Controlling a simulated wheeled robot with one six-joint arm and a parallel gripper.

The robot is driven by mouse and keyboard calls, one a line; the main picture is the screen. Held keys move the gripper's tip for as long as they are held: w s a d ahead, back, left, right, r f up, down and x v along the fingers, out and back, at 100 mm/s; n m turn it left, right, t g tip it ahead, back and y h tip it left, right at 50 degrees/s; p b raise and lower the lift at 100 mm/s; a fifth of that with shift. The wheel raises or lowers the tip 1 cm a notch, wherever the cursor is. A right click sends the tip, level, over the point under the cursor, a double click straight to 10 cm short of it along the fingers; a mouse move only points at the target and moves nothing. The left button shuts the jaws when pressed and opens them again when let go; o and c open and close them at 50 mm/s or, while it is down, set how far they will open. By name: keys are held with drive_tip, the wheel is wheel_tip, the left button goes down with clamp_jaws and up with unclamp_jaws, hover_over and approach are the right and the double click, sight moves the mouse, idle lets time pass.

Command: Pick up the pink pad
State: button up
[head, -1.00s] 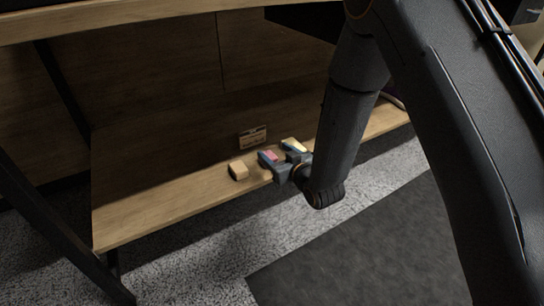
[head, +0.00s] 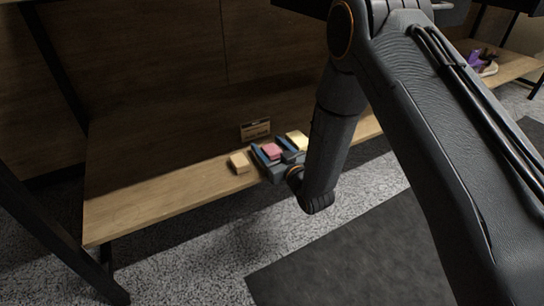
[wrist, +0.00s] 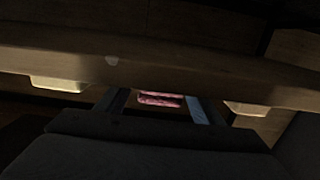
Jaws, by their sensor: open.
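The pink pad (head: 272,151) lies on the low wooden shelf, between a tan block (head: 239,163) on its left and a yellow pad (head: 297,141) on its right. My gripper (head: 269,147) is open, with one dark finger on each side of the pink pad. In the wrist view the pink pad (wrist: 160,99) shows between the two fingers (wrist: 157,106), with a gap on both sides. Its far part is partly hidden by the wooden band there. I cannot tell the gripper's exact height against the pad.
The wooden shelf (head: 150,198) has free room on the left. A small sign (head: 255,130) stands behind the pads. The yellow pad is close to my right finger. A purple object (head: 482,61) sits far right on another shelf stretch. Grey carpet and a dark mat (head: 350,262) lie in front.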

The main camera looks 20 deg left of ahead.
drive_tip(key=shift+b+x, duration=0.3)
drive_tip(key=shift+x, duration=0.75)
drive_tip(key=c, duration=1.1)
